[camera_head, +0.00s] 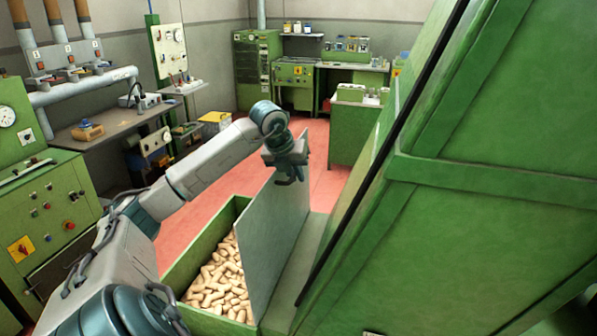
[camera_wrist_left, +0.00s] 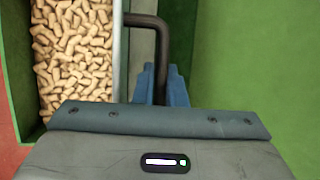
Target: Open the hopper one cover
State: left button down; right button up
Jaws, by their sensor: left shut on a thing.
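The hopper (camera_head: 188,263) is a green open-topped box full of pale cork stoppers (camera_head: 222,282). Its grey flat cover (camera_head: 278,232) stands nearly upright along the hopper's right side, so the corks show. My left gripper (camera_head: 288,180) is at the upper part of the cover. In the left wrist view, the fingers of my left gripper (camera_wrist_left: 161,88) are shut on a dark bent bar handle (camera_wrist_left: 160,42) on the cover, whose edge (camera_wrist_left: 120,50) is seen narrow beside the corks (camera_wrist_left: 75,50). My right gripper is not in view.
A large green machine cabinet (camera_head: 480,200) stands close on the right. A green control panel (camera_head: 50,215) and workbenches (camera_head: 108,125) line the left side. Red floor (camera_head: 325,183) lies open behind the hopper.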

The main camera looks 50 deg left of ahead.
pick_arm(q)
jog(key=shift+w+d+f, duration=0.1)
jog(key=shift+w+d, duration=0.05)
jog(key=shift+d, duration=0.2)
jog(key=c, duration=1.8)
grip_release()
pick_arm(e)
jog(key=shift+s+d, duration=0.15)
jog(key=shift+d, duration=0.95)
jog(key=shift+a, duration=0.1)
